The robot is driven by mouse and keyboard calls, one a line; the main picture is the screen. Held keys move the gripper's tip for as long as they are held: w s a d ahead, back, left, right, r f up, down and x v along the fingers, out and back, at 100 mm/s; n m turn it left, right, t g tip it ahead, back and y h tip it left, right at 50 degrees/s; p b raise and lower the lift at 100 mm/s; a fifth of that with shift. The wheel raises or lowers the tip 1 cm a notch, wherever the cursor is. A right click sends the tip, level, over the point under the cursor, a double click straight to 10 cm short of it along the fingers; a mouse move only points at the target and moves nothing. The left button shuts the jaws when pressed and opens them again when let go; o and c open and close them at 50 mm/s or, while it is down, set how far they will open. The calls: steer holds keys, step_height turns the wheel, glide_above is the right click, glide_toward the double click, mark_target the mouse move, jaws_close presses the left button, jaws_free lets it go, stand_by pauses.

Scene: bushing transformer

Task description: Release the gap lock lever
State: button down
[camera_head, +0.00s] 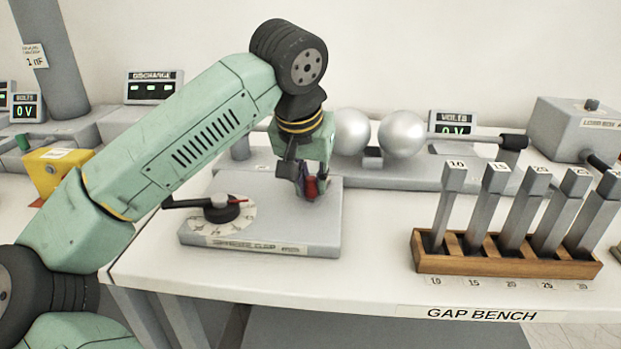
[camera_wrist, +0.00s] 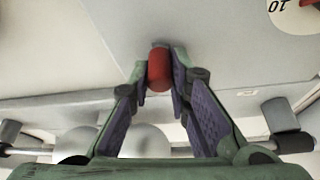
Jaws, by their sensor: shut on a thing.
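The gap lock lever's red grip (camera_head: 311,187) stands on the right part of the grey control box (camera_head: 290,232), near its back edge. My gripper (camera_head: 309,184) reaches down over the box and is shut on the red grip. The wrist view shows the red grip (camera_wrist: 159,69) between the two fingertips of my gripper (camera_wrist: 159,75). The lever's base is largely hidden by the fingers. On the left of the box is a dial with a black knob (camera_head: 221,209) and a black-handled pointer.
Two silver spheres (camera_head: 402,134) stand behind the box on a grey rail. A wooden rack (camera_head: 425,255) with several numbered grey gauge blocks stands at the right. A grey box (camera_head: 570,130) is at the back right. Bare white bench lies between box and rack.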

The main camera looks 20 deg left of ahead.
stand_by(0.4)
steer(key=c, duration=1.5)
jaws_free()
steer(key=v, duration=1.2)
steer(key=shift+s, duration=0.1)
